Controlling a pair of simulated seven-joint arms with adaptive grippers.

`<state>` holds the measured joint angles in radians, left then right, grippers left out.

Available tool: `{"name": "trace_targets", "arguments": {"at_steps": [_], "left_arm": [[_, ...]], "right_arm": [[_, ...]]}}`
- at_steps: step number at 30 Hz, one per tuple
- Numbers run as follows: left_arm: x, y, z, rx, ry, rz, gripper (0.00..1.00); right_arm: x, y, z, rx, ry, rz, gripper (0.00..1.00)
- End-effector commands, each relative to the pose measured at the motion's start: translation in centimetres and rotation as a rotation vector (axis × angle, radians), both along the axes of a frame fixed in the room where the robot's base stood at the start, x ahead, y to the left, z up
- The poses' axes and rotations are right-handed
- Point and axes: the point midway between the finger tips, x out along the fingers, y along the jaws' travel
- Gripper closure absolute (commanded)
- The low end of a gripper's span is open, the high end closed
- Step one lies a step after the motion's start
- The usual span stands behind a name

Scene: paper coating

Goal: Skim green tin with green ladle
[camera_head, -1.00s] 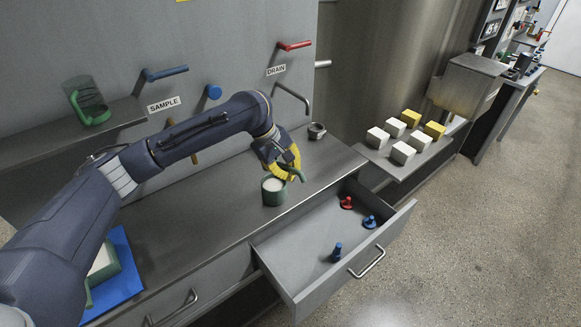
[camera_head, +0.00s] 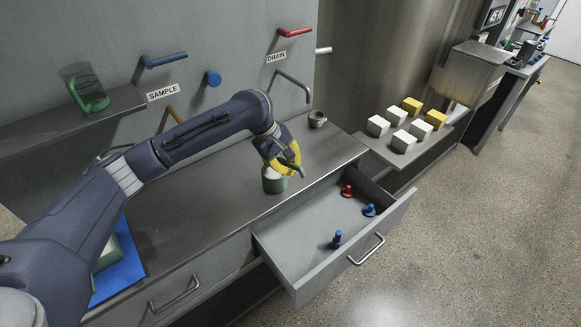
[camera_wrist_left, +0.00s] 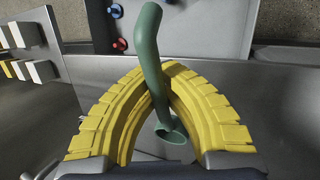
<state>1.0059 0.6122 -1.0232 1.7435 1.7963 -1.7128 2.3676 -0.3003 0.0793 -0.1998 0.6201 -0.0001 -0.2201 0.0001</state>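My right gripper is not in view.
The open drawer (camera_head: 290,262) juts out in front, holding blue and red pieces. A small grey cup (camera_head: 317,119) stands behind on the counter. A blue mat (camera_head: 128,268) lies at left under my arm. White and yellow blocks (camera_head: 403,140) sit on a side shelf.

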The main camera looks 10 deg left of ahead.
Motion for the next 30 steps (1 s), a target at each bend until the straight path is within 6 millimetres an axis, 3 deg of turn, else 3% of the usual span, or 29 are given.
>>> {"name": "trace_targets", "arguments": {"at_steps": [30], "left_arm": [[0.0,0.0,-2.1,0.0,0.0,0.0,1.0]], "right_arm": [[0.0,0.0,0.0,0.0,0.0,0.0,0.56]]}}
